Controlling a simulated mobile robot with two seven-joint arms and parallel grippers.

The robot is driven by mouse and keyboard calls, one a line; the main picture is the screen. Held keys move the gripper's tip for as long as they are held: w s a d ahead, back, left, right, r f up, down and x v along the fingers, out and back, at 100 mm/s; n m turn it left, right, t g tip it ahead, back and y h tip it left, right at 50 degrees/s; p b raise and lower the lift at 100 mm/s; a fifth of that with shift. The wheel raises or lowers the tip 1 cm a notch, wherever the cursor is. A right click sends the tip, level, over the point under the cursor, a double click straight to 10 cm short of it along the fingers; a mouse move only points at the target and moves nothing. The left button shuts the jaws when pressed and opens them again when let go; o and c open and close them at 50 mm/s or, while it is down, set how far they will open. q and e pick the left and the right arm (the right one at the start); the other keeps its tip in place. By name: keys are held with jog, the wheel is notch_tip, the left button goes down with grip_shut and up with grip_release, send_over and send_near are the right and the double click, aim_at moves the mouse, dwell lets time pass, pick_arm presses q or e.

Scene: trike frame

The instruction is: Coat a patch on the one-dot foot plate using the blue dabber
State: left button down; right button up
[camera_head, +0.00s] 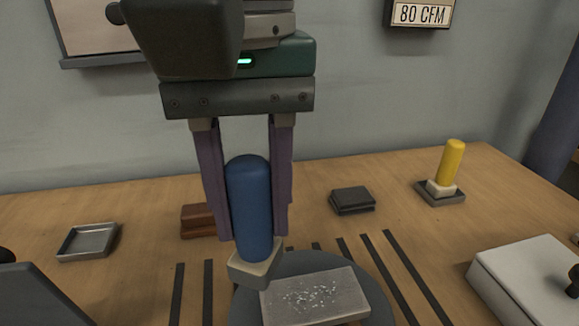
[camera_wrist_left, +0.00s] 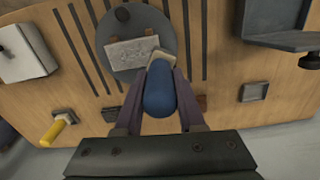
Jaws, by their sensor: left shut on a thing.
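My left gripper (camera_head: 253,225) is shut on the blue dabber (camera_head: 250,200), holding it upright by its blue handle. The dabber's pale square pad (camera_head: 255,266) hangs at the left edge of a grey metal plate (camera_head: 318,297) with a speckled whitish patch. I cannot tell whether pad and plate touch. The plate lies on a dark round disc (camera_head: 372,290). In the left wrist view the dabber (camera_wrist_left: 160,88) and the plate (camera_wrist_left: 128,53) also show. No dot mark is readable on the plate. My right gripper is not in view.
A yellow-handled dabber (camera_head: 452,165) stands on a dark holder at the right. A dark block (camera_head: 352,200), a reddish-brown block (camera_head: 198,220) and a shallow metal tray (camera_head: 88,241) sit on the wooden bench. A white box (camera_head: 535,280) stands at the right front. Dark slots run along the bench.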

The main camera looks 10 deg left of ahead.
pick_arm(q)
jog(key=shift+r+p, duration=0.4)
jog(key=shift+r, duration=0.65)
